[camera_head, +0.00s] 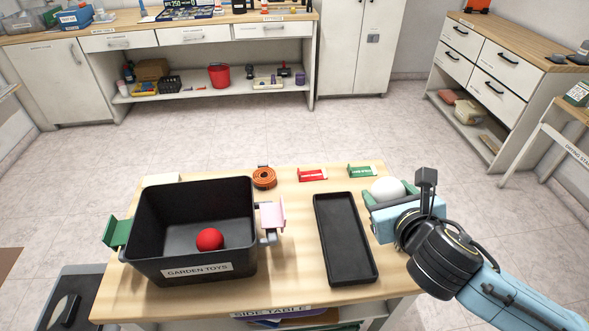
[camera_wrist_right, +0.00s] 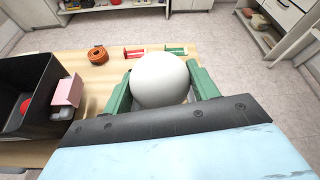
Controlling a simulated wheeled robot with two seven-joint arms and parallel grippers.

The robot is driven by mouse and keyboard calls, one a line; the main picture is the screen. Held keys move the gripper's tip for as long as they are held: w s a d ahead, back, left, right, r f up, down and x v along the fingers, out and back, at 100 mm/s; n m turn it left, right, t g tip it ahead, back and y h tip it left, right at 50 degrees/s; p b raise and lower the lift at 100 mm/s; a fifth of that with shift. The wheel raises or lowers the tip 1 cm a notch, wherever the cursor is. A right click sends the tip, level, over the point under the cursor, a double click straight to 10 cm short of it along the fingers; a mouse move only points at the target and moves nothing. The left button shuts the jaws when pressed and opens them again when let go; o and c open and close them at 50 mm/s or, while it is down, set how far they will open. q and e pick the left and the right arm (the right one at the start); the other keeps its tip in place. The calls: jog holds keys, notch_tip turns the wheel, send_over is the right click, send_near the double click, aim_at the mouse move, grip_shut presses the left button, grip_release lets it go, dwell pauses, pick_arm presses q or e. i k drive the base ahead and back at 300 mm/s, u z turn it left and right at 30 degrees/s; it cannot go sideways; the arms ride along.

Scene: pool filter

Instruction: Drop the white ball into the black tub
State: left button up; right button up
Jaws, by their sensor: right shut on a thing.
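The white ball (camera_head: 387,189) is held between the green fingers of my right gripper (camera_head: 384,196), at the right end of the side table. In the right wrist view the white ball (camera_wrist_right: 159,80) sits between both fingers of the right gripper (camera_wrist_right: 160,92). The black tub (camera_head: 188,225), labelled "GARDEN TOYS", stands on the left part of the table, well left of the right gripper. A red ball (camera_head: 210,239) lies inside it. My left gripper does not clearly show as a whole in either view.
A shallow black tray (camera_head: 345,238) lies between the tub and my right gripper. An orange coil (camera_head: 264,177), a red item (camera_head: 312,174) and a green item (camera_head: 361,171) sit along the back edge of the side table (camera_head: 293,258). A pink piece (camera_head: 271,213) is at the tub's right side.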

aim_at(229, 231)
jog(key=z, duration=2.3)
jog(key=k, duration=1.2)
jog(key=u, duration=1.8)
jog(key=i, duration=0.5)
